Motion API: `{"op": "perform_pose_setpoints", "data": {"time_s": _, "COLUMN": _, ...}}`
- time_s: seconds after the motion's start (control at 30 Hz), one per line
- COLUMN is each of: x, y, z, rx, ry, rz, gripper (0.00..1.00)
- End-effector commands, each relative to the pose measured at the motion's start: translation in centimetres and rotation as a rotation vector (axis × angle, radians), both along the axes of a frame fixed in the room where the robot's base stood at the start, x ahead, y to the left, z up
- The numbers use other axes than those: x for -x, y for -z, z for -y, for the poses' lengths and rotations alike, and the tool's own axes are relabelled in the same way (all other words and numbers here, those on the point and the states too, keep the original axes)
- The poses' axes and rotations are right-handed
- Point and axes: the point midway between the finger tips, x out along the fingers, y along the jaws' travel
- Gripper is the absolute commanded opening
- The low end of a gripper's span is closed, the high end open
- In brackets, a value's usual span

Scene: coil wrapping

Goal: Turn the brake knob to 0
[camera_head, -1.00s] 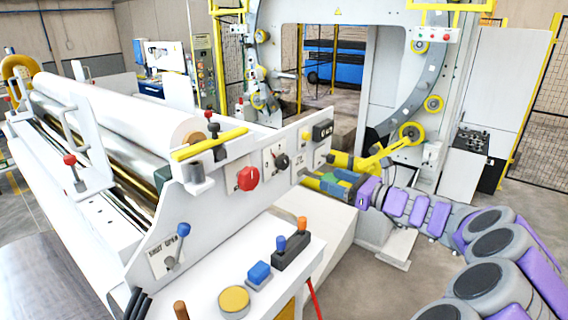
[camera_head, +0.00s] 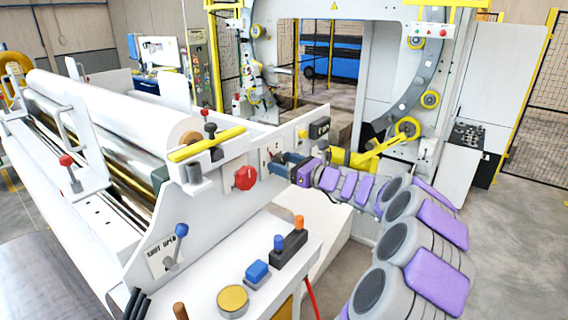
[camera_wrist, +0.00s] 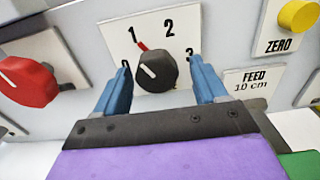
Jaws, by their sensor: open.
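The black knob (camera_wrist: 156,72) sits on a white dial plate (camera_wrist: 185,26) marked 1, 2, 3 and a partly hidden 0 at the left. A short red line shows by the 1. The knob's white line (camera_wrist: 148,72) slants toward the upper left. My gripper (camera_wrist: 160,76) is open, with one blue finger left of the knob and the other to its right. Gaps show between the fingers and the knob. In the head view, my gripper (camera_head: 281,163) is at the panel, mostly covering the knob.
A red knob (camera_wrist: 26,82) is left of the dial; it also shows in the head view (camera_head: 245,178). A yellow button (camera_wrist: 298,16) marked ZERO and a FEED 10 cm label (camera_wrist: 252,82) are to the right. A console with buttons (camera_head: 232,300) stands in front.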

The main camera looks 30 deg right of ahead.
Motion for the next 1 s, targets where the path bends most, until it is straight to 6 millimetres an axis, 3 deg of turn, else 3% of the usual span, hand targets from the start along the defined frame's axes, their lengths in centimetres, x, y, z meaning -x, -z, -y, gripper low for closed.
{"op": "perform_pose_setpoints", "data": {"time_s": 0.23, "x": -0.06, "y": -0.06, "z": -0.25, "rx": 0.001, "ry": -0.001, "rz": 0.000, "gripper": 0.71}}
{"op": "perform_pose_setpoints", "data": {"time_s": 0.8, "x": -0.01, "y": 0.00, "z": -0.11, "rx": 0.000, "ry": -0.002, "rz": 0.000, "gripper": 0.16}}
{"op": "perform_pose_setpoints", "data": {"time_s": 1.0, "x": 0.01, "y": 0.01, "z": -0.17, "rx": 0.001, "ry": -0.002, "rz": -0.001, "gripper": 0.16}}
